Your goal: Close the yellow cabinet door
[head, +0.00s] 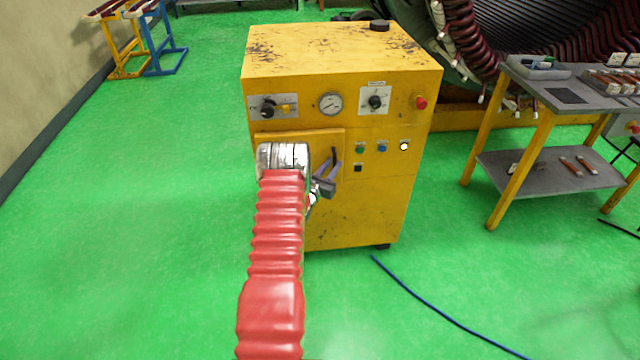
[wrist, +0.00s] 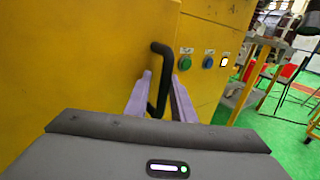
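The yellow cabinet (head: 345,60) stands in front of me in the head view. Its yellow door (head: 325,138) is on the left of the front, under the gauge, and looks slightly proud of the face; my arm hides most of it. In the wrist view the door (wrist: 80,60) fills the left side. A black bar handle (wrist: 160,50) is on it near the right edge. My gripper (wrist: 161,75) is at the handle, with one pale purple finger on each side of the bar. The fingers look apart, with some gap around the bar; contact is unclear.
Green, blue and white buttons (head: 382,146) sit right of the door. A grey-topped table (head: 550,110) with yellow legs stands to the right. A blue cable (head: 440,310) lies on the green floor. The floor left of the cabinet (head: 130,200) is clear.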

